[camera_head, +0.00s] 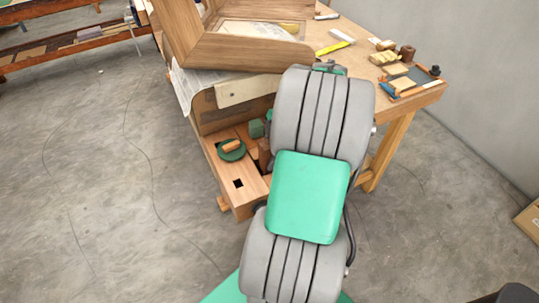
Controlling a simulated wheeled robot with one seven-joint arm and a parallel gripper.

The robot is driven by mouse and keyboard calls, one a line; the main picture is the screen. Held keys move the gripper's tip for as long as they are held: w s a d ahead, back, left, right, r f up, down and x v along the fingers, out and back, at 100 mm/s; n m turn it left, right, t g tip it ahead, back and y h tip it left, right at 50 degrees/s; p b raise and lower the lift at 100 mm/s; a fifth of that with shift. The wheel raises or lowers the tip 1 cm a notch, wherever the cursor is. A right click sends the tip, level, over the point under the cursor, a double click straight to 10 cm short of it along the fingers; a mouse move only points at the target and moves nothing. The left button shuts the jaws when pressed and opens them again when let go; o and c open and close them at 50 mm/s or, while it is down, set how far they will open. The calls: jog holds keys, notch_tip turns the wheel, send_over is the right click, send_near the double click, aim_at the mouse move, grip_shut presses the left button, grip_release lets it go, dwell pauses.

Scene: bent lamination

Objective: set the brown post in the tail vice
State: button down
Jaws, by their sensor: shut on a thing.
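A narrow brown upright piece (264,154), which may be the brown post, shows at the left edge of my arm, partly hidden by it. I cannot tell what holds it or whether it touches the wood around it. A light wooden vice block (250,201) with a dark square hole sits at the bench's near end. A green disc (232,151) with a small wooden piece on it lies just behind the hole. A dark green block (256,129) is beside the brown piece. My gripper is hidden behind my grey and green arm.
A large wooden bent frame (240,53) stands on the bench above the vice, with paper under it. Small tools and blocks, including a tray (411,77), lie at the right of the bench. A low shelf (75,42) stands far left.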

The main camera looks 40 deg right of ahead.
aim_at(266, 144)
jog(key=shift+f, duration=0.15)
jog(key=c, duration=0.8)
grip_release()
jog(key=shift+o, duration=0.4)
jog(key=o, duration=0.3)
jog(key=shift+r+p, duration=3.05)
jog(key=shift+r, duration=1)
